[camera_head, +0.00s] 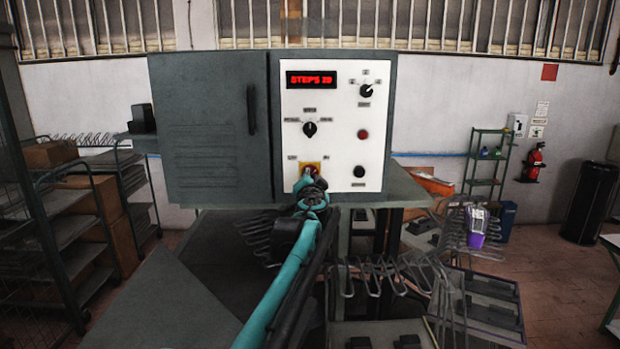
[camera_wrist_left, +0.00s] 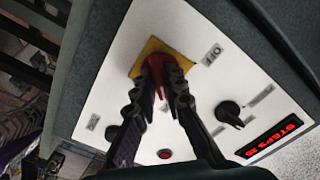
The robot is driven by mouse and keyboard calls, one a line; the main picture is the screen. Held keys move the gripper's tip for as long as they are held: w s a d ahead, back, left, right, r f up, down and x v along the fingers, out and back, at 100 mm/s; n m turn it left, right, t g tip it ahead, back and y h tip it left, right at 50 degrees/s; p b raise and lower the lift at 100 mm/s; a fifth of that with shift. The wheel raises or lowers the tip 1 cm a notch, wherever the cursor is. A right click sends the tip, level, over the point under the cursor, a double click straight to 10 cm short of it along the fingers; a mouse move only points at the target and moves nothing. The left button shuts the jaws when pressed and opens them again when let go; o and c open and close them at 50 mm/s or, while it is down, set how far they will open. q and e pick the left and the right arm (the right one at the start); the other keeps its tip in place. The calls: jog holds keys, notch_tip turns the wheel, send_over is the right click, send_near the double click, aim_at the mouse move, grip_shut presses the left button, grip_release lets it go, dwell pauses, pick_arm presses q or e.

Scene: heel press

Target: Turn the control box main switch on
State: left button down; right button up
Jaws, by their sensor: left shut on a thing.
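The control box (camera_head: 210,125) is a grey cabinet with a white panel (camera_head: 345,115) on its right side. The main switch (camera_head: 309,167) is a red knob on a yellow plate at the panel's lower left. In the left wrist view the red main switch (camera_wrist_left: 156,62) sits between the fingertips of my left gripper (camera_wrist_left: 165,68), which is shut on it. In the head view my left gripper (camera_head: 311,190) reaches up to the switch and partly covers it. The display (camera_head: 311,79) is lit red and reads "STEPS" and a number. My right gripper is not in view.
Other black knobs (camera_head: 310,129) and a red button (camera_head: 362,134) are on the same panel. Shelves (camera_head: 50,200) stand at the left. Wire racks (camera_head: 400,275) stand below and right of the box. A fire extinguisher (camera_head: 534,160) hangs on the back wall.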

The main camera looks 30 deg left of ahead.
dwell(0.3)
pick_arm(q)
jog(key=c, duration=1.6)
grip_release()
jog(key=v, duration=1.2)
jog(key=shift+s+f, duration=0.1)
